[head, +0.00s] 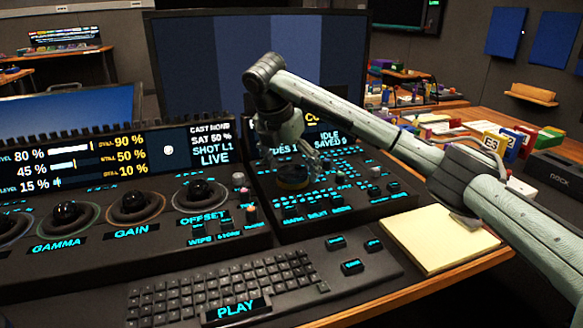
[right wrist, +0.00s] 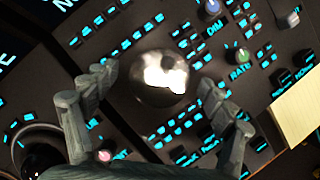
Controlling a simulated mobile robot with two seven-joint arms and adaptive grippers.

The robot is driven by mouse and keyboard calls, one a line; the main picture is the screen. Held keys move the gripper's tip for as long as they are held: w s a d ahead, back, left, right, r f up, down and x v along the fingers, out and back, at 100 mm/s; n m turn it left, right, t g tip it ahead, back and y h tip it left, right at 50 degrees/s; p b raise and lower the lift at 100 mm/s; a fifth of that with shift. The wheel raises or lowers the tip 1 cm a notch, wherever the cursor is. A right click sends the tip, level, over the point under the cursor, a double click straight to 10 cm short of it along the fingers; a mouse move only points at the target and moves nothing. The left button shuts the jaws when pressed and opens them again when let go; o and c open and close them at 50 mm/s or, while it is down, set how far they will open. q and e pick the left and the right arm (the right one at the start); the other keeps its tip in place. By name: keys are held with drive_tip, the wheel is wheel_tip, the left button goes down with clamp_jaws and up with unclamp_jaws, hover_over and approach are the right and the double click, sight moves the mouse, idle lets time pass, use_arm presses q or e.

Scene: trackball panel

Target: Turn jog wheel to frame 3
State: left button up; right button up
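The jog wheel (head: 292,181) is a dark round knob on the right-hand control panel, partly covered by my right gripper. In the right wrist view it appears as a shiny metallic dome (right wrist: 157,79) between the fingers. My right gripper (head: 291,158) points down over the wheel. Its fingers are spread on the left and right of the dome, with gaps seen in the wrist view. A small display (head: 322,135) behind the wheel reads "IDLE" and "SAVED 0"; my arm covers part of it. My left gripper is not in view.
A keyboard (head: 225,285) with a PLAY key lies in front. A yellow notepad (head: 435,240) lies at right. Small buttons and knobs surround the wheel. A large monitor (head: 255,60) stands behind.

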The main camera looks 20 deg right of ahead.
drive_tip(key=shift+r, duration=0.1)
drive_tip(key=v, duration=1.1)
drive_tip(key=shift+r, duration=0.4)
drive_tip(key=shift+s, duration=0.1)
